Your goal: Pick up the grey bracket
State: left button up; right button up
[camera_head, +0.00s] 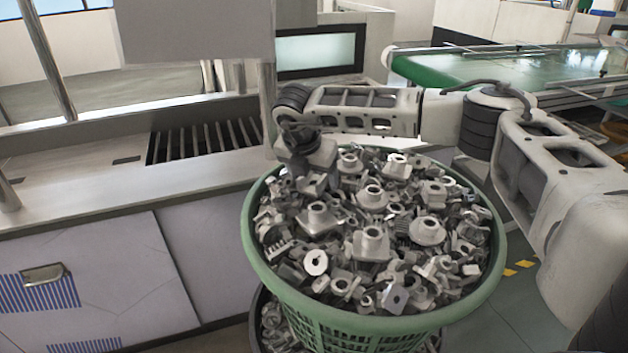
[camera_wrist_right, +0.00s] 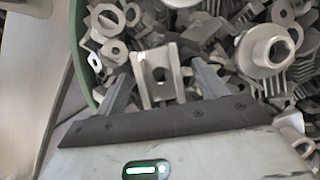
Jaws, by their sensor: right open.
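Many grey metal parts fill a green basket (camera_head: 257,262) in the head view, and several look alike. In the right wrist view a grey bracket (camera_wrist_right: 158,72) with upright side plates and a hole stands between the two fingers of my right gripper (camera_wrist_right: 164,78). The fingers are apart, one on each side of it, and I cannot tell whether either touches it. In the head view my right gripper (camera_head: 308,160) points down at the back left of the basket, its fingertips hard to make out. My left gripper is not in view.
A round flanged part (camera_wrist_right: 265,50) lies right of the gripper in the right wrist view. The basket's rim (camera_wrist_right: 78,45) is close on the left. A metal counter (camera_head: 100,219) with a slotted grate (camera_head: 205,140) stands left of the basket. A green conveyor (camera_head: 470,68) is behind, right.

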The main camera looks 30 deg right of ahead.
jog(key=c, duration=1.1)
jog(key=shift+c, duration=0.2)
jog(key=shift+r, duration=0.15)
